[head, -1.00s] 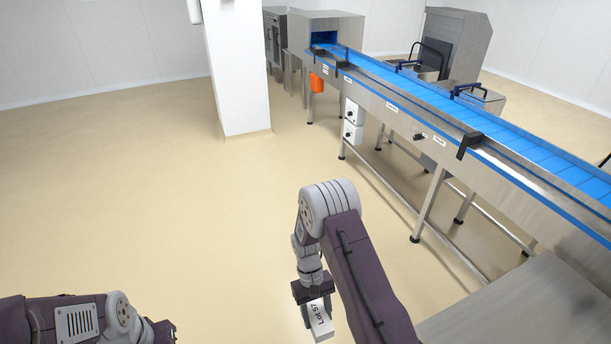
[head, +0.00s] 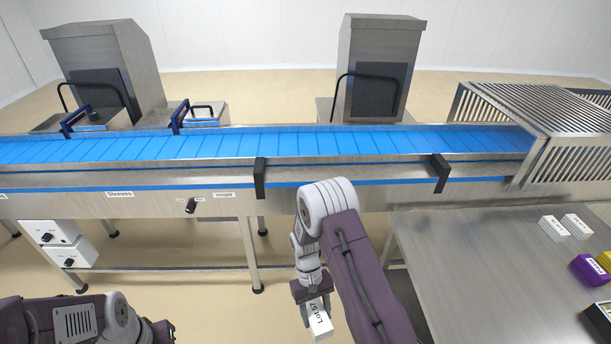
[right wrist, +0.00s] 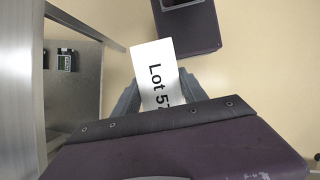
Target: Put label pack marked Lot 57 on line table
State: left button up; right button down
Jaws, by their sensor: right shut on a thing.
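The white label pack marked Lot 57 (head: 319,321) is held in my right gripper (head: 313,303), low in front of me above the floor. In the right wrist view the pack (right wrist: 154,68) sits between the two grey fingers (right wrist: 155,95), its print facing the camera. The steel line table (head: 480,270) stands to the right of the gripper, apart from it. My left arm shows at the lower left of the head view; its gripper fingers are not clearly visible.
Two white packs (head: 566,227) stand on the table's far part, and purple (head: 588,269), yellow and black items lie at its right edge. A blue conveyor (head: 300,142) runs behind. The table's left and middle are bare.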

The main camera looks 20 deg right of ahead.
aim_at(479, 280)
jog(key=i+l+z, duration=0.3)
jog(key=z, duration=0.15)
jog(key=i+l+z, duration=0.2)
jog(key=i+z, duration=0.25)
jog(key=i+l+z, duration=0.1)
jog(key=i+z, duration=0.15)
jog(key=z, duration=0.2)
jog(key=i+j+z, duration=0.1)
jog(key=i+z, duration=0.25)
jog(key=z, duration=0.15)
jog(key=i+j+z, duration=0.2)
jog(key=i+z, duration=0.25)
jog(key=k, duration=0.1)
